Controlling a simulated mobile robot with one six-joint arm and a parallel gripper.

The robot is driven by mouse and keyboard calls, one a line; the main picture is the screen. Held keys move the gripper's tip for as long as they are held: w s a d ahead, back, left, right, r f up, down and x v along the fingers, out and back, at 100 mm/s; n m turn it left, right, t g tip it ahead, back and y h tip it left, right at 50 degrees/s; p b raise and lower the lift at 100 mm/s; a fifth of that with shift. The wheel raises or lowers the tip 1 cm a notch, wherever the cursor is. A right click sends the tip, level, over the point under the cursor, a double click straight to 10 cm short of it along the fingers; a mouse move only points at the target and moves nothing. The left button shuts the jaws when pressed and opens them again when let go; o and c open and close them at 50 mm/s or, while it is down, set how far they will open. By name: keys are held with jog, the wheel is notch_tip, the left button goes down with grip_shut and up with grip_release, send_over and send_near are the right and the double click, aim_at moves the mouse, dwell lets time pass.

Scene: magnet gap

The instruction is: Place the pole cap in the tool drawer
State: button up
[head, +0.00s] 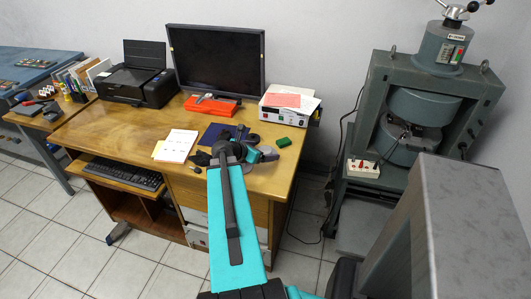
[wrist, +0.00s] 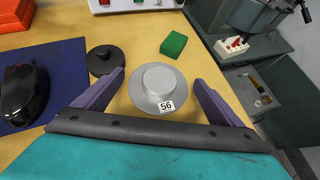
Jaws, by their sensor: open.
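A grey flanged disc with a raised round centre and a "56" label, which looks like the pole cap (wrist: 152,103), lies flat on the wooden desk in the wrist view. My gripper (wrist: 159,80) is open, with one purple finger on each side of the disc and nothing held. A similar dark disc (wrist: 103,60) lies just to its left and farther back. In the head view my arm hides most of this spot. A grey recess with small tools (wrist: 260,90) shows low at the right in the wrist view; I cannot tell whether it is the tool drawer.
A green block (wrist: 174,44) lies behind the disc. A blue mat (wrist: 60,62) with a black mouse (wrist: 22,96) is at left. In the head view, a monitor (head: 217,60) and printer (head: 137,75) stand behind, and the magnet (head: 420,110) stands right, beyond a floor gap.

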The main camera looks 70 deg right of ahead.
jog(key=shift+d+f, duration=0.15)
jog(key=shift+c, duration=0.4)
jog(key=c, duration=1.6)
jog(key=shift+o, duration=0.2)
jog(key=shift+r, duration=0.25)
notch_tip(320, 180, up, 10)
jog(key=shift+f, duration=0.15)
